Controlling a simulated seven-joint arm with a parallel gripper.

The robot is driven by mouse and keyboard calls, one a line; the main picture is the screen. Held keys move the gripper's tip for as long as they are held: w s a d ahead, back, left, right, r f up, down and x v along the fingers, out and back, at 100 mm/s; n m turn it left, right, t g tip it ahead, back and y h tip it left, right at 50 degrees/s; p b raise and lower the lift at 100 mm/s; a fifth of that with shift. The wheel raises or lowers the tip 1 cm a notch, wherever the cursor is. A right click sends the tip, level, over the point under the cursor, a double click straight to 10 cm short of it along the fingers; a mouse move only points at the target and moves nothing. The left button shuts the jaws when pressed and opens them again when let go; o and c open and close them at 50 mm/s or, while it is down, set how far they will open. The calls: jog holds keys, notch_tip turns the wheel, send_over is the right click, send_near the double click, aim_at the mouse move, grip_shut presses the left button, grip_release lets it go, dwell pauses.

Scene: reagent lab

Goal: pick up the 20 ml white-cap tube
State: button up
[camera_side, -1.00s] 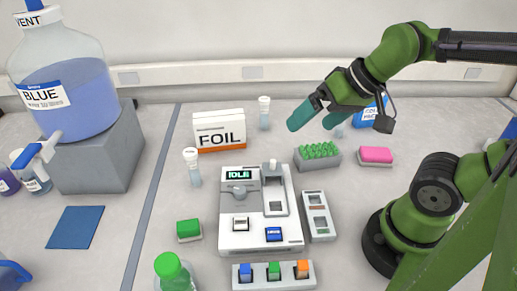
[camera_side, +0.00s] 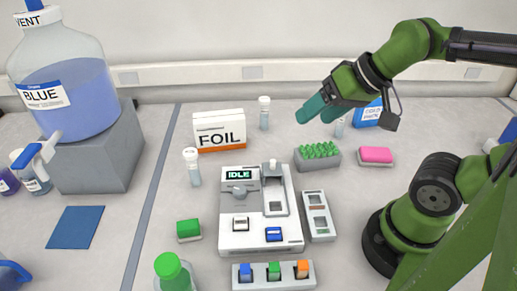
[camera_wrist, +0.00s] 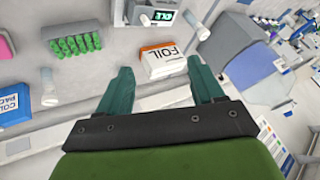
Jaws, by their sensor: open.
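Three clear tubes with white caps stand upright on the bench. One tube (camera_side: 193,168) is left of the grey instrument, one (camera_side: 264,113) is right of the foil box, and one (camera_side: 340,128) is by the cold pack box. I cannot tell which is 20 ml. In the wrist view, one tube (camera_wrist: 203,28) is beyond the foil box and another (camera_wrist: 48,92) is at left. My gripper (camera_side: 308,112) is open and empty, in the air above the back of the bench; its teal fingers (camera_wrist: 160,82) point toward the foil box in the wrist view.
The foil box (camera_side: 220,131), green rack (camera_side: 319,158), pink block (camera_side: 376,156) and blue cold pack box (camera_side: 368,114) stand around the gripper's area. The grey instrument (camera_side: 238,222) is in front. A large blue bottle (camera_side: 75,90) stands on a grey block at left.

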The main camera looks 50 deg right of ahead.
jog(key=m+g+h, duration=0.2)
jog(key=m+g, duration=0.5)
jog(key=m, duration=2.3)
send_over(342, 119)
jog(key=d, duration=0.1)
notch_tip(342, 119, down, 4)
notch_tip(342, 119, down, 10)
jog(key=shift+w+d+f, duration=0.1)
jog(key=shift+w+f, duration=0.05)
jog(key=shift+f, duration=0.1)
jog(key=shift+w+f, duration=0.15)
jog(key=shift+f, duration=2.85)
jog(key=shift+c, duration=0.3)
